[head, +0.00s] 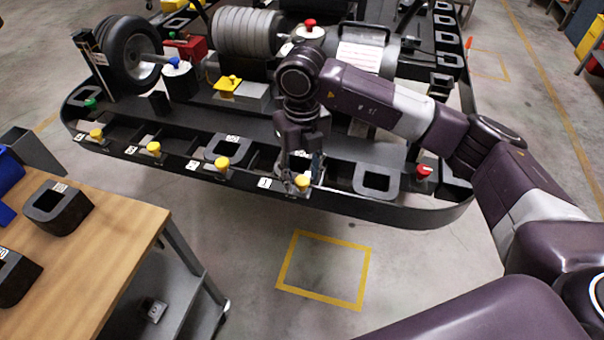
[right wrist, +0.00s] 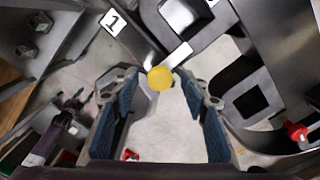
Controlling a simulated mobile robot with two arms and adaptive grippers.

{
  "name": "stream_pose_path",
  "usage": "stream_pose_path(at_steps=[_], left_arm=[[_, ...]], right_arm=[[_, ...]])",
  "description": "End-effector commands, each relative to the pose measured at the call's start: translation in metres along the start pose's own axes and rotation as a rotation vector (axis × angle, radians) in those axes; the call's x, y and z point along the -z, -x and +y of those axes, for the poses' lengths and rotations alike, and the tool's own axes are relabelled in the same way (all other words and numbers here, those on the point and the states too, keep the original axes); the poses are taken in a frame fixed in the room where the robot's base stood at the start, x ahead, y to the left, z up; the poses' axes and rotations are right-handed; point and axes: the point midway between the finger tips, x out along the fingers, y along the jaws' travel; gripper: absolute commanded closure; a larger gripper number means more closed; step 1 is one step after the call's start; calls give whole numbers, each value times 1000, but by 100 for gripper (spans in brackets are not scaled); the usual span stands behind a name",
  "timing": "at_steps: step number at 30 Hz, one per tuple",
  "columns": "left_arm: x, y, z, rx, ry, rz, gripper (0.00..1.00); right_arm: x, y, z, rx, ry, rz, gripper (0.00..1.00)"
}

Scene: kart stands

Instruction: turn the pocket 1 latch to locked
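The pocket 1 latch has a yellow round knob (head: 303,183) on the front rail of the kart frame, right of the white "1" label (head: 264,183). In the right wrist view the knob (right wrist: 160,78) sits midway between the fingertips, with a pale bar beside it. My right gripper (head: 302,168) points down over the latch. It is open, with a blue-padded finger on each side of the knob (right wrist: 158,90) and a gap to both. The "1" label also shows in the right wrist view (right wrist: 112,23). My left gripper is out of view.
More yellow knobs (head: 222,163) line the rail to the left. A red knob (head: 424,171) is at the right, beside a square black holder (head: 377,181). A wooden table (head: 100,250) stands front left. The floor has a yellow taped square (head: 284,283).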

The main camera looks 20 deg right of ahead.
Motion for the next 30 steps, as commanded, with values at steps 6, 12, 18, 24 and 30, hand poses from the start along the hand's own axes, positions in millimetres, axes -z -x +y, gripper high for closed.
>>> stream_pose_path(at_steps=[6,12,18,24,30], left_arm=[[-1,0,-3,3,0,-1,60],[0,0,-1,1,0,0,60],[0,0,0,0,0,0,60],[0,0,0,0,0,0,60],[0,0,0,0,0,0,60]], right_arm=[[0,4,0,0,1,0,58],[-1,36,0,0,3,-3,58],[-1,79,0,0,1,-3,58],[-1,110,0,0,1,-1,58],[0,120,0,0,0,0,58]])
